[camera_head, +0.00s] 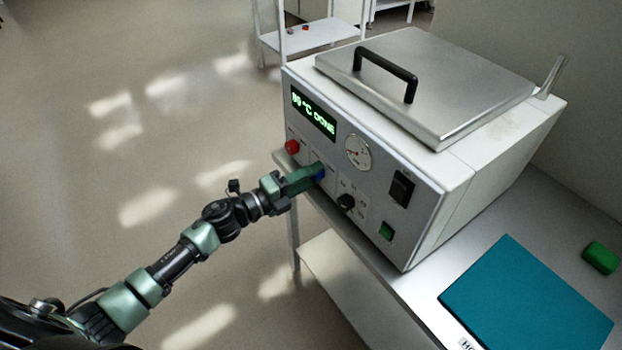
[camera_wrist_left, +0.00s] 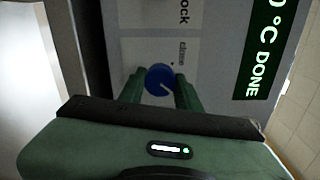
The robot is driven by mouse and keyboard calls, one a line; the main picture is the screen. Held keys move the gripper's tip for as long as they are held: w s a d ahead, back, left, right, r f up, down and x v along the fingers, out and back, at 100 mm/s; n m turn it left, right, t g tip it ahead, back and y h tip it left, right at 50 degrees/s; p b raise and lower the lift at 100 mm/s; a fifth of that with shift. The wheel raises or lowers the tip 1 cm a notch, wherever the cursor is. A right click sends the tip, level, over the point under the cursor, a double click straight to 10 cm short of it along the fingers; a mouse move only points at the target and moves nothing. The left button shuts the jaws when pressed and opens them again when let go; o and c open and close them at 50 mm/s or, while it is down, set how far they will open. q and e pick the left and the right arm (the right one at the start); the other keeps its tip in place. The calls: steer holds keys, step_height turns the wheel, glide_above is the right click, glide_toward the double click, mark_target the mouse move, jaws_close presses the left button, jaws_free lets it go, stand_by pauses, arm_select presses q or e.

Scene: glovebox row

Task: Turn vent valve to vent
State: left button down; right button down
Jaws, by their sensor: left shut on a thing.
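The vent valve is a blue round knob (camera_wrist_left: 159,80) with a pale pointer line on the front panel of a grey-white benchtop machine (camera_head: 455,205). In the left wrist view the knob sits between the two green fingers of my left gripper (camera_wrist_left: 158,92), which is shut on it. A label beside it is partly readable, ending in "close". In the head view my left gripper (camera_head: 319,172) reaches the panel from the left and covers most of the knob. The machine's display (camera_head: 313,112) reads "DONE" in green. My right gripper is not in view.
On the panel are a red button (camera_head: 292,147), a gauge (camera_head: 358,151), a black knob (camera_head: 346,202), a black switch (camera_head: 401,188) and a green button (camera_head: 386,231). A closed metal lid with black handle (camera_head: 385,67) tops it. A teal mat (camera_head: 525,300) lies right.

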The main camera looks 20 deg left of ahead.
arm_select(q)
steer(key=shift+f+m+b, duration=0.1)
steer(key=shift+m+b, duration=0.2)
steer(key=shift+m, duration=0.4)
steer(key=c, duration=1)
jaws_free()
steer(key=b+v, duration=0.1)
steer(key=v, duration=0.7)
